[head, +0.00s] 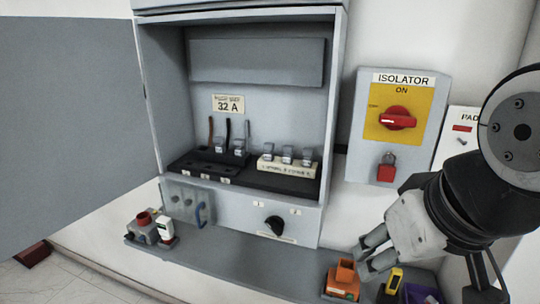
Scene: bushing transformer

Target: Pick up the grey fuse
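Several small grey fuse-like blocks are in the open cabinet. Two grey blocks (239,147) stand at the rear of the black fuse base on the left, near coloured wires. More grey blocks (287,154) stand in a row on a cream labelled strip on the right. I cannot tell which one is the grey fuse of the task. My gripper (366,254) is at lower right, outside the cabinet, above the shelf and near an orange item. Its two grey fingers point left with a gap between them, and nothing shows in it.
The cabinet door (75,140) hangs open at left. The isolator (397,125) with a red padlock (386,168) is on the wall at right. The shelf (255,262) carries an orange holder (343,282), a yellow-black device (391,284) and small items at left; its middle is clear.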

